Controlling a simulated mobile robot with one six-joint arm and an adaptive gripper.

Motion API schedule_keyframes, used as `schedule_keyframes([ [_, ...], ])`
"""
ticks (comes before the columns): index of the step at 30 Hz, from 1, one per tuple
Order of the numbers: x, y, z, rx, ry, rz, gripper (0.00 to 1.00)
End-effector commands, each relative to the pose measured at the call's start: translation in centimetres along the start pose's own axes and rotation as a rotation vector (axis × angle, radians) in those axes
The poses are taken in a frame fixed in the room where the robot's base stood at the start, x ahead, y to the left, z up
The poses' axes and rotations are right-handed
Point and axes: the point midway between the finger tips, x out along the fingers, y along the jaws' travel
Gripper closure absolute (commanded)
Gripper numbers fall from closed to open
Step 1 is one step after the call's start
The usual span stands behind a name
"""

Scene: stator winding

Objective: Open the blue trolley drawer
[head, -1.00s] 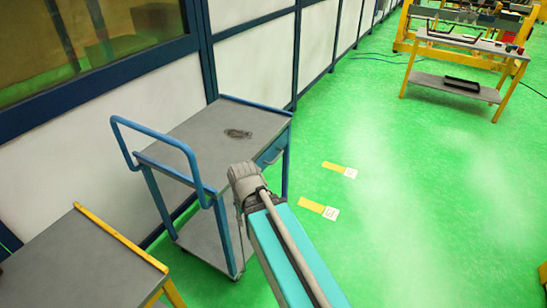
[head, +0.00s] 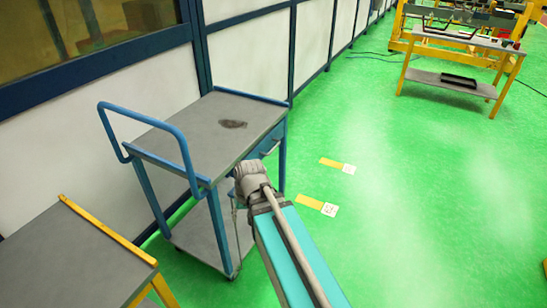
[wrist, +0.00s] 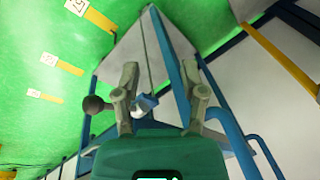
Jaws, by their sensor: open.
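The blue trolley (head: 188,169) stands by the wall in the head view, with a grey top, a lower shelf and a push handle at its left end. Its blue drawer (head: 268,146) sits under the top at the right end and looks closed. My gripper (wrist: 160,72) is open in the wrist view, its two fingers apart, with blue trolley posts and a grey shelf beyond. A small blue and white piece (wrist: 146,103) shows between the fingers; I cannot tell what it is. In the head view my arm's end is close to the drawer end and hides the fingers.
A dark patch (head: 233,124) lies on the trolley top. A grey table with a yellow edge (head: 110,232) stands at the lower left. A yellow-framed workbench (head: 463,43) stands at the back right. Green floor is free to the right, with yellow floor markers (head: 309,202).

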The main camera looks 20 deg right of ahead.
Motion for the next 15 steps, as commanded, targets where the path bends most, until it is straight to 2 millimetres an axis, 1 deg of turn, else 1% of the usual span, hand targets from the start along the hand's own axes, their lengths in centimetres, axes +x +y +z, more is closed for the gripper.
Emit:
schedule_keyframes([
  [1,2.1,0.3,-0.4,0.007,0.010,-0.019,0.46],
  [15,10.4,1.5,-3.6,0.071,0.104,-0.198,0.46],
])
